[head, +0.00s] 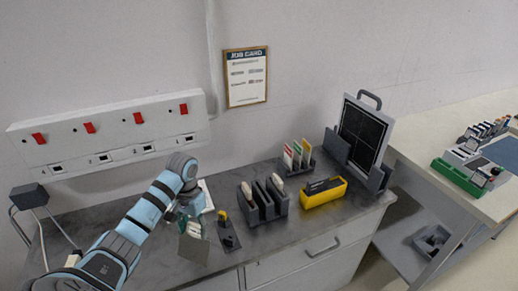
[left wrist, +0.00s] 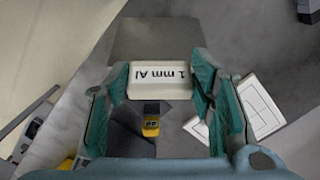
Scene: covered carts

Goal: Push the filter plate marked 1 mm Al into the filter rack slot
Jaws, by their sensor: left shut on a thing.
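My left gripper (head: 190,212) is shut on the filter plate (head: 194,248), a grey sheet with a pale handle. In the left wrist view the handle reads "1 mm Al" (left wrist: 160,80) and sits between the green finger pads (left wrist: 160,95). The plate hangs over the left part of the grey counter, apart from any rack. A dark slotted rack (head: 263,211), which looks like the filter rack, stands to the right of it. Pale-topped pieces stand in its outer parts; a middle gap looks free. My right gripper is out of view.
A dark base with a yellow knob (head: 228,241) stands between plate and rack. A yellow bin (head: 325,195), a holder of coloured cards (head: 297,158) and a framed dark panel (head: 362,133) stand farther right. A switch panel (head: 110,132) is on the wall behind.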

